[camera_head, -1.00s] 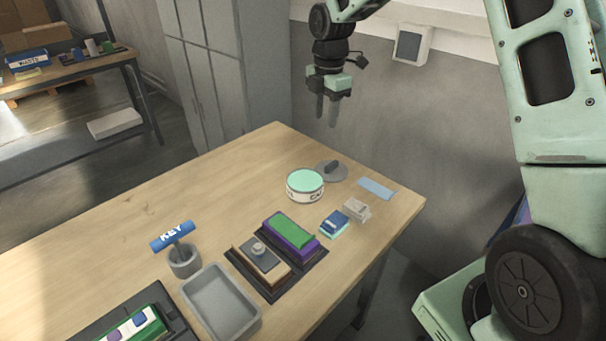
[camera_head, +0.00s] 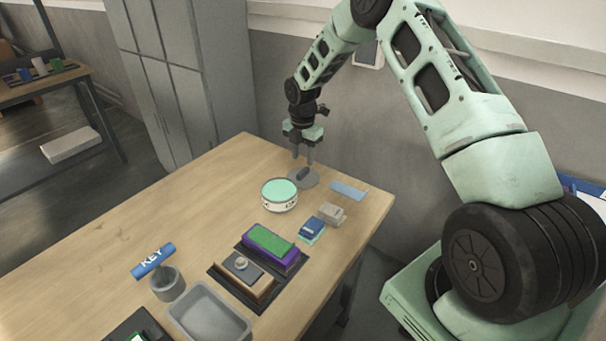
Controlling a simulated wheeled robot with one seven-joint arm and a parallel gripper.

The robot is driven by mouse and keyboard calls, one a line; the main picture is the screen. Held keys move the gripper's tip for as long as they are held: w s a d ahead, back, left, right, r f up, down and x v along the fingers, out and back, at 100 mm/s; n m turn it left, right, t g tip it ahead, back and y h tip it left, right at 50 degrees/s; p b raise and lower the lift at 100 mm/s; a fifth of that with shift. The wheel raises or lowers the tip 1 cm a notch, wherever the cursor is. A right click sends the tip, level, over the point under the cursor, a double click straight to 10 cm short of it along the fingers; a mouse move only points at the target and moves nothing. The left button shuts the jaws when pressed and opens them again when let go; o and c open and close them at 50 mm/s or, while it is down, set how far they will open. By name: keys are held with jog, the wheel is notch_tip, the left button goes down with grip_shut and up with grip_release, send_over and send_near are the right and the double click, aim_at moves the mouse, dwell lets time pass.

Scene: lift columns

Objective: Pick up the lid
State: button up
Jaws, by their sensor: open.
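The lid (camera_head: 304,180) is a flat grey disc with a dark raised handle, lying on the wooden table (camera_head: 215,180) near its far right corner. It lies just behind and to the right of a round white tin (camera_head: 279,196) with a mint-green top. My gripper (camera_head: 303,162) points down directly over the lid. Its two fingers are apart, with the tips just above or beside the handle. I cannot tell whether the fingertips touch the handle, and nothing is held.
A light blue strip (camera_head: 348,191), a grey block (camera_head: 331,214) and a blue block (camera_head: 312,229) lie right of the tin. The table's left side is clear.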

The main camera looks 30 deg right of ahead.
aim_at(303, 170)
jog(key=shift+s+f+p, duration=0.1)
jog(key=shift+f+p, duration=1.2)
jog(key=shift+f, duration=1.4)
grip_shut()
